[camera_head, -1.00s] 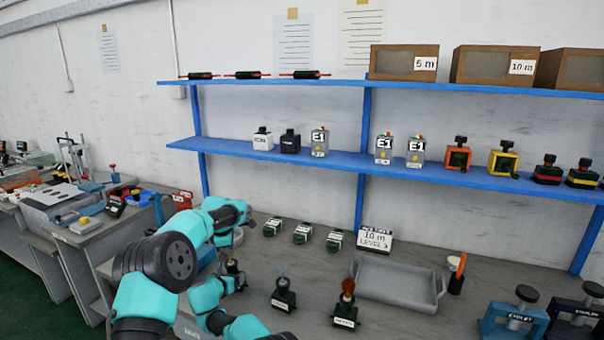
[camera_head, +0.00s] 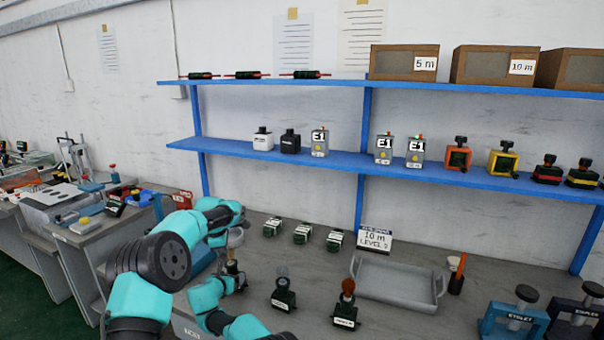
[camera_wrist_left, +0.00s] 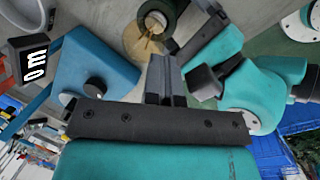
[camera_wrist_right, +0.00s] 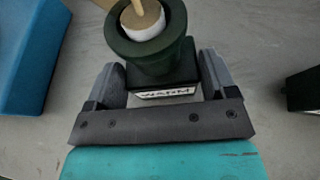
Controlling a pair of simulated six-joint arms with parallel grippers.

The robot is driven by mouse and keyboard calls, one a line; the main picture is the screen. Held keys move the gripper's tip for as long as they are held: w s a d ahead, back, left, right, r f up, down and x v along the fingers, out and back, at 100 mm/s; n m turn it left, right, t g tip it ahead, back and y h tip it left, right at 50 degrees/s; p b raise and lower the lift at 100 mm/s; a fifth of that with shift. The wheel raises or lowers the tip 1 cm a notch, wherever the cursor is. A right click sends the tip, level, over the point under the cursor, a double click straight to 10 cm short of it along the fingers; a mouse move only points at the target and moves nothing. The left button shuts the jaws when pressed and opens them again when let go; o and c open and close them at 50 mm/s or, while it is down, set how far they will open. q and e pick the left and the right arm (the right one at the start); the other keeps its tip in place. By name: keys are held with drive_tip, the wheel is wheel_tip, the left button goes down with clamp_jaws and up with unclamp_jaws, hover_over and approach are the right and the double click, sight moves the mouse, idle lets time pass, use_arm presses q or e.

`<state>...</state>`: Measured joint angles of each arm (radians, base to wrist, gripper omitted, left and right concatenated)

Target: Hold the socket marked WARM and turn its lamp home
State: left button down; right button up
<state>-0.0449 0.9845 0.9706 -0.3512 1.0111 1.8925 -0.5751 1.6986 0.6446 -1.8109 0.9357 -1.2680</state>
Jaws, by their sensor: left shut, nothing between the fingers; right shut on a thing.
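The dark green socket marked WARM (camera_wrist_right: 160,70) stands upright on the bench in the right wrist view. My right gripper (camera_wrist_right: 164,85) is shut on its base, one finger on each side of the label. A tan lamp part (camera_wrist_right: 143,18) with a thin stem sits in the white ring at the socket's mouth. In the left wrist view the amber lamp (camera_wrist_left: 142,42) is beside the socket's dark rim. My left gripper (camera_wrist_left: 166,75) is shut and empty close to the lamp; I cannot tell whether it touches. In the head view my arms partly hide this socket.
Two more sockets with lamps, one greyish (camera_head: 283,295) and one reddish (camera_head: 345,308), stand just to the right. Several small green blocks (camera_head: 302,233) and a sign (camera_head: 375,240) are behind. A grey tray (camera_head: 395,284) lies right of centre. A blue block (camera_wrist_right: 25,50) is close by.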

use_arm(q)
drive_tip(key=shift+s+a, duration=0.1)
drive_tip(key=shift+s, duration=0.05)
idle(0.4)
drive_tip(key=shift+s, duration=0.25)
drive_tip(key=w+v, duration=0.1)
drive_tip(key=v, duration=0.5)
drive_tip(key=shift+w, duration=0.25)
idle(0.4)
drive_tip(key=shift+a, duration=0.1)
drive_tip(key=d+m+y, duration=0.1)
drive_tip(key=m, duration=0.3)
drive_tip(key=d+m+t+y, duration=0.1)
drive_tip(key=m, duration=0.3)
drive_tip(key=w+d+r+m+y, duration=0.1)
drive_tip(key=m, duration=0.3)
drive_tip(key=shift+d+t, duration=0.3)
drive_tip(key=shift+d, duration=0.05)
